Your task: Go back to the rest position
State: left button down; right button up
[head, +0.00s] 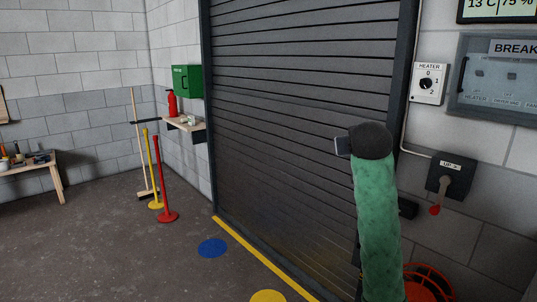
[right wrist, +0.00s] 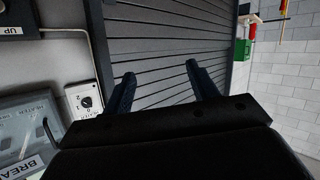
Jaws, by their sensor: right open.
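My right arm, in a green sleeve, rises on the right of the head view, in front of the grey roller shutter (head: 290,110). Its dark joint is at the top; I cannot make out its fingers clearly there. In the right wrist view my right gripper (right wrist: 160,70) is open, its two dark fingers apart with nothing between them. The shutter (right wrist: 150,40) shows beyond the fingers. My left gripper is in neither view.
To the right are the heater switch (head: 430,84), the breaker panel (head: 500,78) and a red-handled switch (head: 450,177). A shelf (head: 186,125), red post (head: 162,185), yellow post (head: 151,165) and workbench (head: 30,168) stand left. The floor between is clear.

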jog(key=s+a+f+n+g+y, duration=0.1)
jog(key=s+a+f, duration=0.1)
jog(key=s+f, duration=0.65)
jog(key=s+a+f+g+y, duration=0.1)
jog(key=s+a+f+g, duration=0.3)
jog(key=f, duration=0.8)
jog(key=s+a+f+n+t+y, duration=0.1)
jog(key=s+f, duration=0.7)
jog(key=f, duration=0.2)
jog(key=s+a+f+g, duration=0.1)
jog(key=s+f+g, duration=0.3)
jog(key=s+f, duration=0.9)
jog(key=s+a+f+g+p, duration=0.1)
jog(key=s+f+g, duration=0.2)
jog(key=s+f, duration=0.9)
jog(key=shift+s+f+g, duration=0.35)
jog(key=shift+s+g, duration=0.05)
jog(key=shift+s, duration=3)
